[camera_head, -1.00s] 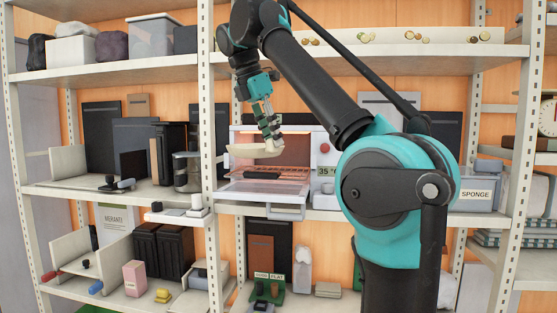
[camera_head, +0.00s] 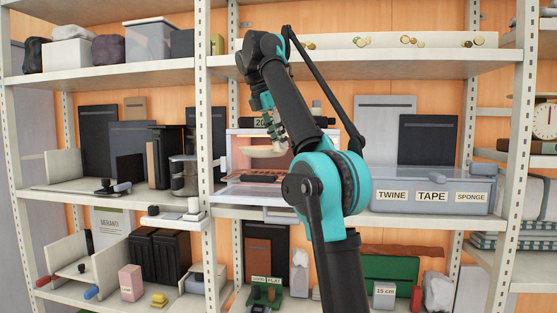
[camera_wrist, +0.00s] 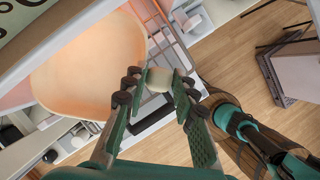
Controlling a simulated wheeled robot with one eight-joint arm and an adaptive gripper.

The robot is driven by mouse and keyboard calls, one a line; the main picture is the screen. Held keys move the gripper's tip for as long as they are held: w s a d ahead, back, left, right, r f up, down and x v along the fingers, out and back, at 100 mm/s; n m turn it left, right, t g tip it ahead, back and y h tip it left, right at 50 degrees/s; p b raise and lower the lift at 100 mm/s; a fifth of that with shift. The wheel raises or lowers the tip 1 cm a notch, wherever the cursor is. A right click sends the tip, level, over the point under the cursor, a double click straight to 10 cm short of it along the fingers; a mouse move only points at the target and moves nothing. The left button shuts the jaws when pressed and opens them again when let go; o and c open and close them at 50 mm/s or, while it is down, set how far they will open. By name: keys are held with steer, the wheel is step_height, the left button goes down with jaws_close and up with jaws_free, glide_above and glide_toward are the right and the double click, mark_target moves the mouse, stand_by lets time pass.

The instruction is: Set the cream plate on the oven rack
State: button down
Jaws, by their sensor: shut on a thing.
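My gripper (camera_head: 277,138) is shut on the edge of the cream plate (camera_head: 258,153), which is at the open front of the small white oven. In the wrist view my gripper (camera_wrist: 153,82) pinches a small cream piece at the plate's edge, and the plate (camera_wrist: 90,68) fills the upper left. In the head view the oven rack (camera_head: 262,178) lies below the plate, with a gap between them. The oven door (camera_head: 258,192) is folded down in front. How far the plate is inside the oven is hard to tell.
The oven stands on a middle shelf beside an upright post (camera_head: 205,130). A glass jar machine (camera_head: 184,173) is to its left. A labelled grey bin (camera_head: 432,190) is to the right.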

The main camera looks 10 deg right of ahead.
steer(key=shift+f, duration=2.65)
steer(key=shift+w+f, duration=0.2)
steer(key=shift+f, duration=0.3)
steer(key=shift+f, duration=0.1)
steer(key=c, duration=1.2)
jaws_free()
